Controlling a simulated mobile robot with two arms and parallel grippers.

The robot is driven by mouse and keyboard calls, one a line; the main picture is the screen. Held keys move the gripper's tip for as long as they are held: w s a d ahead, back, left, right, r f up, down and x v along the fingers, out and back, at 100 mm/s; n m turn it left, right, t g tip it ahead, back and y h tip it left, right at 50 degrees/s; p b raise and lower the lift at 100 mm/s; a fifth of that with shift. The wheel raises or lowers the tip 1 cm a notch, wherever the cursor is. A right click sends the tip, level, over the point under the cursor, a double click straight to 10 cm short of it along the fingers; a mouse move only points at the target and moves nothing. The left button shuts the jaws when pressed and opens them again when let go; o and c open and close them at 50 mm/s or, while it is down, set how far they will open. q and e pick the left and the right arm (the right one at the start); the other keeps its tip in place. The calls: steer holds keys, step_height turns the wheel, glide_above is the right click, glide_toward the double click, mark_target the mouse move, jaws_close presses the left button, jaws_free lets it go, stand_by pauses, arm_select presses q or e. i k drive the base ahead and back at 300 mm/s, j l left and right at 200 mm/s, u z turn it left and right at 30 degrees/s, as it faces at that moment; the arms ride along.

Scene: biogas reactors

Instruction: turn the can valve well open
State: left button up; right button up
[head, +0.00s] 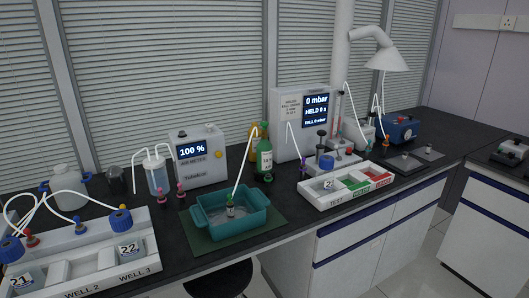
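No can valve can be made out for certain at this size. A green bottle-shaped container (264,158) with a pale label stands upright at the back middle of the dark bench. A yellow-orange container (253,145) stands behind it, partly hidden. A white tube runs up from a teal tub (228,233) near the green container. Whether any valve is open or shut cannot be told. Neither of my grippers shows in the head view.
A meter box reading 100 % (198,161) and a pressure unit reading 0 mbar (301,128) stand at the back. A three-part tray (333,201) lies right of the tub. A white rack (84,262) with bottles 21 and 22 fills the left. A stool (222,278) is below.

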mark_target(263, 123)
steer(key=i+j+z, duration=0.2)
steer(key=i, duration=0.25)
steer(key=i+j+z, duration=0.2)
steer(key=i, duration=0.25)
